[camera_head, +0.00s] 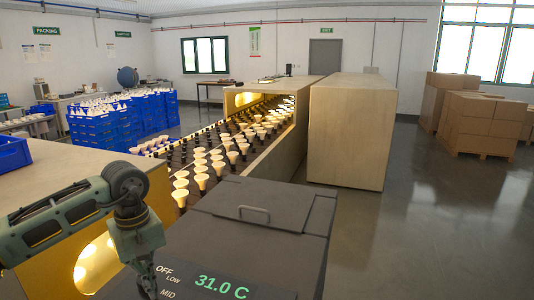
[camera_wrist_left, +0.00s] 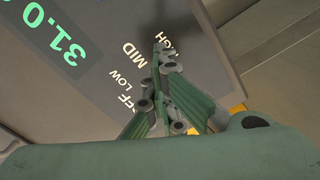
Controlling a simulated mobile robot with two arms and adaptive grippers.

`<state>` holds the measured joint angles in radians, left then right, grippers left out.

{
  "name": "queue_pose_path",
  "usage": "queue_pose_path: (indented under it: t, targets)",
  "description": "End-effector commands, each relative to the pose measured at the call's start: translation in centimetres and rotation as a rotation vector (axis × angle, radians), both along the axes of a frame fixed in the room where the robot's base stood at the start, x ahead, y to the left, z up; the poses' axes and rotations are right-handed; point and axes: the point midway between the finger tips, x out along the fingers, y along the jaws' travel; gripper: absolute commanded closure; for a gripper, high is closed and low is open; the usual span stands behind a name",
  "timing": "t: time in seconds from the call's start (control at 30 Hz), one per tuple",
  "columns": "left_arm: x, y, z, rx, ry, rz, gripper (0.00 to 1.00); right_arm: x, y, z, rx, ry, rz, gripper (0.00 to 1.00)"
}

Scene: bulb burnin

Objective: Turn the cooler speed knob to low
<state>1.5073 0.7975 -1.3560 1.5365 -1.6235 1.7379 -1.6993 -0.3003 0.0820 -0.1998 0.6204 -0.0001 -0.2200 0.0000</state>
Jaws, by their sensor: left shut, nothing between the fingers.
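The cooler is a dark grey box (camera_head: 262,215) at the bottom centre of the head view, with a top handle and a green display (camera_head: 221,287) reading 31.0 C. Its panel (camera_wrist_left: 95,105) fills the upper left of the left wrist view, with OFF, LOW, MID and a partly covered HIGH printed on it. The speed knob itself cannot be made out; my gripper covers part of the panel beside these labels. My left gripper (camera_head: 147,288) is at the panel, left of the labels, shut and empty. In the wrist view its fingertips (camera_wrist_left: 160,48) lie between MID and HIGH. Contact cannot be told.
A beige housing (camera_head: 60,185) stands under my left arm. Blue crates (camera_head: 120,118) stand at the left, cartons (camera_head: 480,122) at the right.

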Motion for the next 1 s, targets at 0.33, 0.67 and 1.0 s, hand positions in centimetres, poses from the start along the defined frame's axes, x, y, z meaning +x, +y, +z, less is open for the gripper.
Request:
queue_pose_path:
  t: [0.33,0.67,1.0]
  targets:
    - [-0.8,0.8,-0.5,0.000,0.006,-0.001,1.00,0.0,0.1,-0.9,0.001,-0.001,-0.001,1.00]
    - [-0.9,1.5,-0.1,0.001,0.001,0.003,1.00,0.1,0.2,-1.1,0.002,-0.001,-0.001,1.00]
    - [-0.7,1.6,0.1,0.001,-0.006,0.005,1.00,0.0,0.2,-1.1,0.002,-0.001,-0.001,1.00]
